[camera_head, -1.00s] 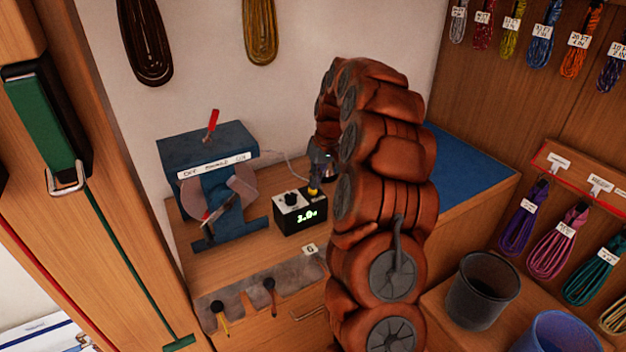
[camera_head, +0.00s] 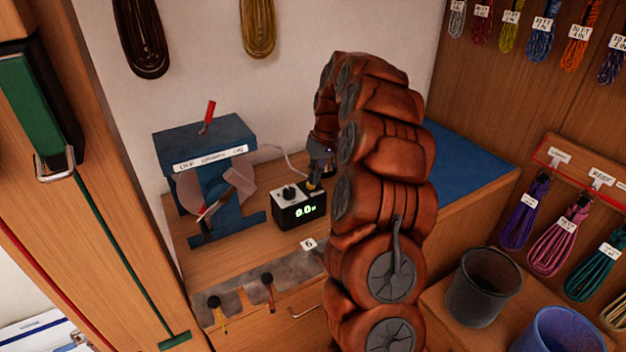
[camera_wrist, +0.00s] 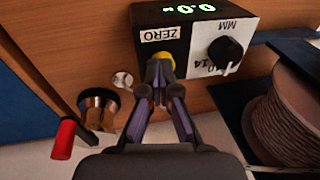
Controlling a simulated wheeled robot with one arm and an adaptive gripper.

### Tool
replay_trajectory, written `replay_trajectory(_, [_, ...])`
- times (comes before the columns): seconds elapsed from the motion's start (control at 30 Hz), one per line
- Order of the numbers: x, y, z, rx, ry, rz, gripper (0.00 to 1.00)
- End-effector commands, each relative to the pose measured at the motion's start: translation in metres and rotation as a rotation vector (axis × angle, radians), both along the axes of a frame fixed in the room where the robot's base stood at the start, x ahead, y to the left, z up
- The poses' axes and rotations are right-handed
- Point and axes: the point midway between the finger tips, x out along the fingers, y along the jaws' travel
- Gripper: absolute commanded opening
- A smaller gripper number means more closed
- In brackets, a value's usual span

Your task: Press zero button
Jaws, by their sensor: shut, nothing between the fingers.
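The black control box (camera_head: 290,217) stands on the wooden counter, and its green display reads 0.0. In the wrist view its display (camera_wrist: 188,8) also shows 0.0. Beside the white ZERO label (camera_wrist: 160,33) is a yellow button (camera_wrist: 163,57), partly hidden by my fingertips. My gripper (camera_wrist: 160,75) is shut and empty, with its tips at the button and seemingly touching it. In the head view my gripper (camera_head: 315,184) is at the box's right end, mostly hidden behind my orange arm. A black knob (camera_wrist: 225,50) sits on the box near an MM label.
A blue machine (camera_head: 205,150) with a red lever stands left of the box. In the wrist view a spool of line (camera_wrist: 290,115) is close on the right. A dark cup (camera_head: 483,287) stands at lower right.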

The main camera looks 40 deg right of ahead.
Motion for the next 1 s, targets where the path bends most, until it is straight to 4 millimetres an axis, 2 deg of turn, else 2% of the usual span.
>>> replay_trajectory(0.13, [0.0, -0.005, 0.029, -0.004, -0.008, 0.0, 0.0])
replay_trajectory(0.5, [-0.005, -0.013, 0.074, -0.004, -0.008, 0.0, 0.0])
replay_trajectory(1.0, [-0.011, -0.02, 0.117, -0.002, -0.004, 0.0, 0.0])
